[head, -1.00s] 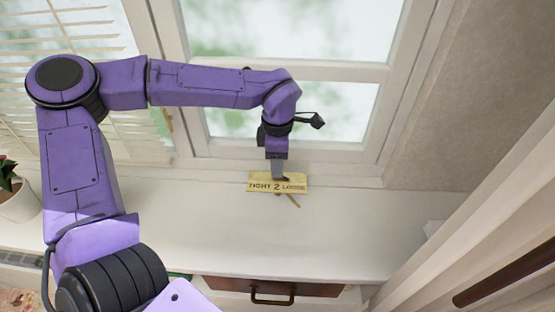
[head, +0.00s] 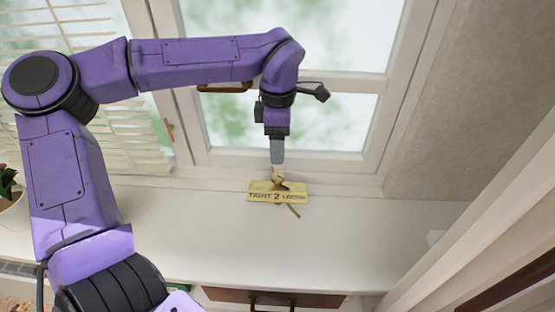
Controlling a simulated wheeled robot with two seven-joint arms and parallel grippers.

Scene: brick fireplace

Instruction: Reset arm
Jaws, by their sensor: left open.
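My left arm comes in from the left and reaches across in front of the window. Its gripper (head: 277,160) points down and is open, with no object seen in it. It hangs just above and behind a yellow sign (head: 277,192) reading "TIGHT 2 LOOSE". The sign sits on the white sill near the window, with a thin stick-like part showing below it. The fingers look apart from the sign. My right gripper is not in view.
The white sill (head: 200,235) is mostly clear around the sign. A drawer with a dark handle (head: 272,299) is below it. The window (head: 330,120) stands behind, blinds and a potted plant (head: 10,205) are at left, and a pale curtain (head: 480,250) is at right.

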